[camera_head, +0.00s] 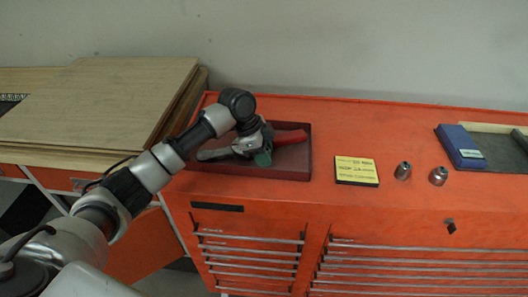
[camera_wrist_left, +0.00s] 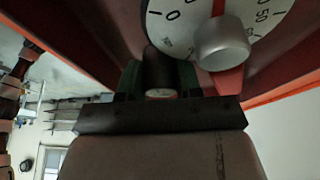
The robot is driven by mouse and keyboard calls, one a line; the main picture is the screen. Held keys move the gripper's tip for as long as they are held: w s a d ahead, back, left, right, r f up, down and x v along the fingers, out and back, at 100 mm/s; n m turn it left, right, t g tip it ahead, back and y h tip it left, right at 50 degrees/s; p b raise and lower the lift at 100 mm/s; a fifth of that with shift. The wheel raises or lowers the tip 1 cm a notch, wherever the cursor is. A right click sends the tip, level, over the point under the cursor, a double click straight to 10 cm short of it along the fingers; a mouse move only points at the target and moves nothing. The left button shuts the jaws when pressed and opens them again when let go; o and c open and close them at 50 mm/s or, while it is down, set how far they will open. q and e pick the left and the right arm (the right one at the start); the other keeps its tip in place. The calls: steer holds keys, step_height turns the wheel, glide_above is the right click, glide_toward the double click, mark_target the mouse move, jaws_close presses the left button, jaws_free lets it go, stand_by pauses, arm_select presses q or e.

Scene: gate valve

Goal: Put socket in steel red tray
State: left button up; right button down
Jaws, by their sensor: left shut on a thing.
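The dark red tray (camera_head: 292,174) sits on the orange cabinet top, left of its middle. My left gripper (camera_head: 263,158) is low over the tray, its green fingertips pointing down. In the left wrist view the fingers (camera_wrist_left: 160,82) are shut around a dark round piece with a pale end, which looks like a socket (camera_wrist_left: 159,66); the head view hides it. Two steel sockets (camera_head: 403,170) (camera_head: 438,176) stand on the cabinet top to the right. My right gripper is not in view.
A red-handled tool (camera_head: 289,137) lies in the tray; a white dial (camera_wrist_left: 178,22) with a silver knob (camera_wrist_left: 222,42) is close to the fingers. A yellow-black box (camera_head: 356,171), a blue box (camera_head: 460,147) and wooden boards (camera_head: 95,95) are nearby. The cabinet top is clear between tray and yellow-black box.

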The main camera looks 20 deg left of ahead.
arm_select(q)
steer(key=o, duration=0.7)
steer(key=b+v, duration=0.1)
steer(key=v, duration=1.1)
steer(key=shift+s+b, duration=0.1)
steer(key=shift+b, duration=0.25)
